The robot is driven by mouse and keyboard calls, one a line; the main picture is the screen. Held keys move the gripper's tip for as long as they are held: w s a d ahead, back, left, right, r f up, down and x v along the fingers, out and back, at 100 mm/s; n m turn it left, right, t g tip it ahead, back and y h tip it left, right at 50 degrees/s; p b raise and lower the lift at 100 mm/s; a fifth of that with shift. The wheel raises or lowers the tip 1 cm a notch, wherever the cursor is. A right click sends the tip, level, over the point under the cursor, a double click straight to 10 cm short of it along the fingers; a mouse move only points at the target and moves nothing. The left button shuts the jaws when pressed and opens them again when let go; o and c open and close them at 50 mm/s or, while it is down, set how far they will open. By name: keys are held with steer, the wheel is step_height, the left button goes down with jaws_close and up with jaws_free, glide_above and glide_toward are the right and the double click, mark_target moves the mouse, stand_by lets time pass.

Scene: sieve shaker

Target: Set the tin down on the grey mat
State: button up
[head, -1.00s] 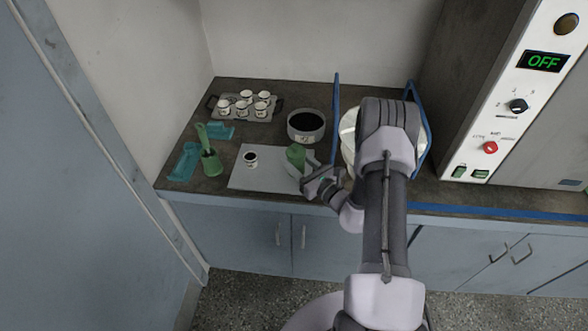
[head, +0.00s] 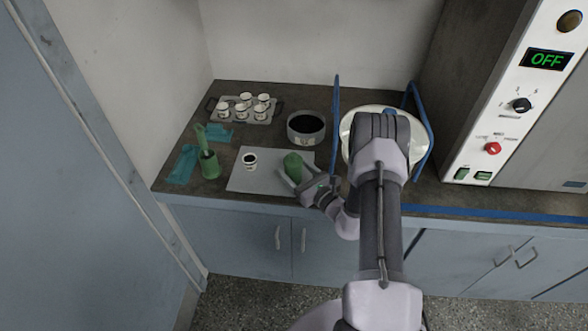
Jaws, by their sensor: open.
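A small white tin with dark contents (head: 250,160) stands upright on the mat, left of the green object and apart from my gripper.
A grey pan (head: 306,129) stands behind the mat. A tray (head: 262,119) with several white cups is at the back. A green holder with a brush (head: 209,165) and teal cloths (head: 184,164) lie left. A blue-framed round pan (head: 415,125) stands right of the mat.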

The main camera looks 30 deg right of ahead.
steer(key=shift+r, duration=0.15)
steer(key=shift+s+d+p, duration=0.1)
steer(key=shift+s+p, duration=0.2)
steer(key=shift+s, duration=0.05)
steer(key=s, duration=0.3)
steer(key=s+d+p, duration=0.1)
steer(key=s, duration=0.3)
steer(key=s+d, duration=0.1)
steer(key=s, duration=0.2)
steer(key=shift+s+p, duration=0.35)
steer(key=shift+p, duration=0.05)
steer(key=s+a+r+n+g+y, duration=0.1)
steer(key=a+r+n+g+y, duration=0.9)
steer(key=a+r+n, duration=0.65)
steer(key=s+a+r+n+g+h, duration=0.3)
steer(key=s+a+r+n+g, duration=0.3)
steer(key=s+a, duration=0.45)
steer(key=s+d+r+n+t+h, duration=0.4)
steer(key=s+r+n+h, duration=0.2)
steer(key=s+n+h, duration=0.1)
steer(key=shift+s+d+h+b, duration=0.2)
steer(key=shift+s+h+b, duration=0.2)
steer(key=shift+s+h, duration=0.25)
